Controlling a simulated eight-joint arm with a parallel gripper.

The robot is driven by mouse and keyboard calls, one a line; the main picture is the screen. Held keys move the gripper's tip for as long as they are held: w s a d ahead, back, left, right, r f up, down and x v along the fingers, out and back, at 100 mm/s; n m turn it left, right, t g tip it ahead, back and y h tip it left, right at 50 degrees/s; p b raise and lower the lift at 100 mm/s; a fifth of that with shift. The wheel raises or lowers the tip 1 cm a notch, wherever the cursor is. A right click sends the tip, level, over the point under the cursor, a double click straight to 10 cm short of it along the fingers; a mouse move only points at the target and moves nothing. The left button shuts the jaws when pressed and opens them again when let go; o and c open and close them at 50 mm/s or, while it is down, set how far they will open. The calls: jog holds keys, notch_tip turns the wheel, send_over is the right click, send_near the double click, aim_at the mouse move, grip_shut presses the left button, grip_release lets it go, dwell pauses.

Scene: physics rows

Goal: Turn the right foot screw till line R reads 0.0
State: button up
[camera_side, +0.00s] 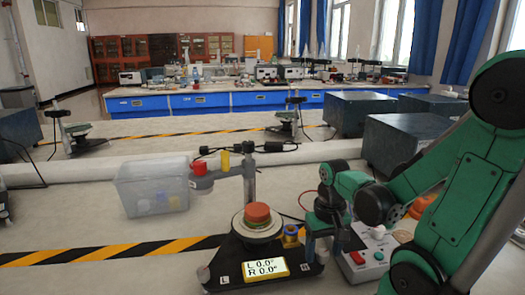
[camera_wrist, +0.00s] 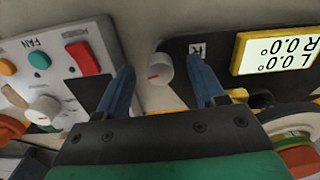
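The display (camera_side: 265,268) on the black base plate (camera_side: 225,262) reads L 0.0° and R 0.0°. It shows the same, upside down, in the wrist view (camera_wrist: 277,52). The right foot screw (camera_wrist: 159,68), a white knob with a red mark, sits at the plate's corner by the R label. My gripper (camera_wrist: 162,75) is open, one finger to each side of the knob, with visible gaps and no clear contact. In the side view my gripper (camera_side: 322,245) is low by the plate's right end and seems to hide that screw. The left foot screw (camera_side: 203,273) is by the L label.
A control box (camera_side: 368,255) with a red button and knobs stands close right of my gripper; it is labelled FAN in the wrist view (camera_wrist: 60,65). An orange-topped round stage (camera_side: 257,220) and post (camera_side: 249,180) stand on the plate. A clear bin (camera_side: 150,190) is behind left.

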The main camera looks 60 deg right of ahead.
aim_at(319, 252)
jog(key=shift+r, duration=0.1)
jog(key=shift+r, duration=2.7)
jog(key=shift+w+a, duration=0.2)
jog(key=shift+w, duration=0.15)
jog(key=w+a+n+t, duration=0.1)
jog(key=w, duration=0.1)
jog(key=w+a+r+n+t, duration=0.1)
jog(key=w+a+n, duration=0.1)
jog(key=w+a+n+t+h, duration=0.1)
jog(key=shift+w+a+r+n+t, duration=0.2)
jog(key=shift+w+a+n+t, duration=0.05)
jog(key=shift+w+n+t, duration=0.15)
jog(key=w+a+r+n+t+y, duration=0.1)
jog(key=w+a+r+n+t, duration=0.1)
jog(key=a, duration=0.3)
jog(key=shift+w+a+r+n+t, duration=0.2)
jog(key=shift+w+a+n+t, duration=0.2)
jog(key=shift+w+n+t, duration=0.35)
